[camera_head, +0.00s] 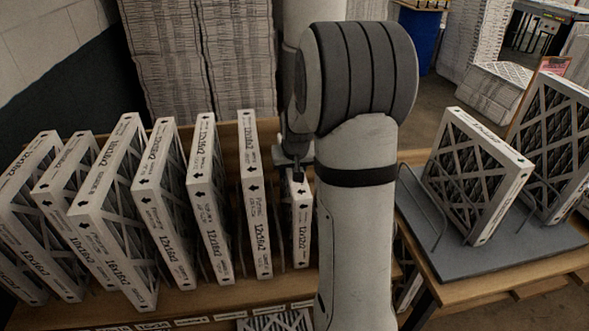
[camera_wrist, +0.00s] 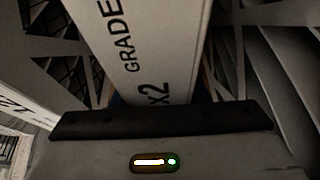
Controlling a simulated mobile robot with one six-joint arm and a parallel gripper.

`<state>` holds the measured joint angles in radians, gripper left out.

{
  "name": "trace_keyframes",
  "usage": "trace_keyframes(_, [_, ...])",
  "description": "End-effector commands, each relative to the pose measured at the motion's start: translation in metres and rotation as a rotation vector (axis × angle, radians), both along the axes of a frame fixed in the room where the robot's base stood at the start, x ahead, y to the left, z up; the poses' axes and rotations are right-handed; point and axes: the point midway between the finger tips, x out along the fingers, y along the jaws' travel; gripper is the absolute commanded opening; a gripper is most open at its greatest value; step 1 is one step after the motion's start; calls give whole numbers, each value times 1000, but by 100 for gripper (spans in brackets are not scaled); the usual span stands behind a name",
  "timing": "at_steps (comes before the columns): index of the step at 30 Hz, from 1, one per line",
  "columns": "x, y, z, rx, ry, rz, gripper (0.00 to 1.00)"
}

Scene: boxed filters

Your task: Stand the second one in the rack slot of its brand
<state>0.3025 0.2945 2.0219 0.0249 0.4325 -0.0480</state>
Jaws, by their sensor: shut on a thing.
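My gripper (camera_head: 297,163), partly hidden behind my arm, points down and is shut on a narrow white boxed filter (camera_head: 301,226) whose edge reads like 12x12x2. This filter stands upright at the right end of a row; I cannot tell whether its bottom rests on the shelf. In the wrist view the held filter (camera_wrist: 155,45) shows "GRADE" and "x2" just beyond the dark gripper edge (camera_wrist: 160,120). The rack (camera_head: 235,297) is a wooden shelf with thin wire dividers and small labels along its front. My arm hides the space right of the held filter.
Several white filters stand upright to the left, the nearest (camera_head: 256,195) close beside the held one. A table with a grey mat (camera_head: 470,258) at right bears two large filters, one in front (camera_head: 476,175). Another filter (camera_head: 275,321) shows at the lower edge. Stacked cartons (camera_head: 200,55) stand behind.

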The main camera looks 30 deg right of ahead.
Motion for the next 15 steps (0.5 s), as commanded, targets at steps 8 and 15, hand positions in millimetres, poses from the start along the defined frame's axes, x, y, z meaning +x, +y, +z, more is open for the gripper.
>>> trace_keyframes(8, [0,0,-3,0,0,-1,42])
trace_keyframes(15, [0,-1,-2,0,0,-1,61])
